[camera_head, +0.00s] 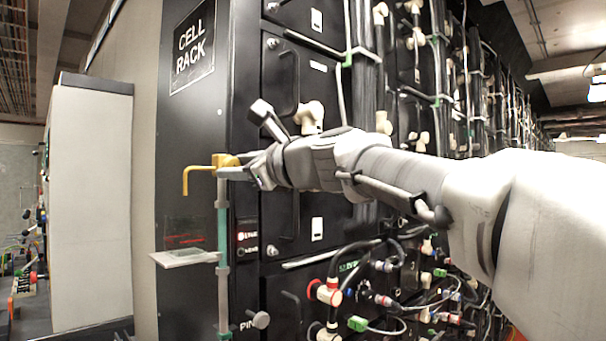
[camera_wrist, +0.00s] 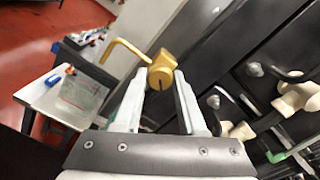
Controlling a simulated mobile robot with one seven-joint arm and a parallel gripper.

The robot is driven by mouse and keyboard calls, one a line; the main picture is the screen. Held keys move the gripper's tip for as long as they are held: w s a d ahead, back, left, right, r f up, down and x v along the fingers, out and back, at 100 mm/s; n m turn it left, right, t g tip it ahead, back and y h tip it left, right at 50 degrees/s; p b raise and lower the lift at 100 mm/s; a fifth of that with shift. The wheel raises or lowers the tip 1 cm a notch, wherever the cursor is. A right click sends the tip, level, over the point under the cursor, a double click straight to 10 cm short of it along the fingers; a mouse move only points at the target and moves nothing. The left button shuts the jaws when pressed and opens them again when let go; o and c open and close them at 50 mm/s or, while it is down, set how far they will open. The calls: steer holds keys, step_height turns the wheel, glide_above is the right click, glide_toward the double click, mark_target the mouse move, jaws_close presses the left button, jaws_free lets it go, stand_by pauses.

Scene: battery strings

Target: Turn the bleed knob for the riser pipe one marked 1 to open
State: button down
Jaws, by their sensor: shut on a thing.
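A teal and grey riser pipe (camera_head: 223,235) stands upright against the front of the black cell rack. A brass-yellow fitting (camera_head: 224,160) sits at its top, with a bent spout (camera_head: 190,178) reaching left and turning down. In the wrist view, the fitting's round slotted bleed knob (camera_wrist: 161,76) faces me between the fingertips. My gripper (camera_head: 238,170) is at the fitting from the right, with its fingers (camera_wrist: 161,84) on either side of the knob and shut on it. I cannot read a number 1 on the pipe or knob.
The rack (camera_head: 190,130) carries a "CELL RACK" sign (camera_head: 192,45). Cables and a red-and-white valve (camera_head: 326,291) crowd the lower right. A pale cabinet (camera_head: 90,200) stands at left.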

steer(key=n+b, duration=1)
steer(key=n, duration=1.6)
steer(key=shift+n, duration=0.3)
stand_by(0.4)
steer(key=c, duration=0.5)
jaws_free()
steer(key=shift+d, duration=0.1)
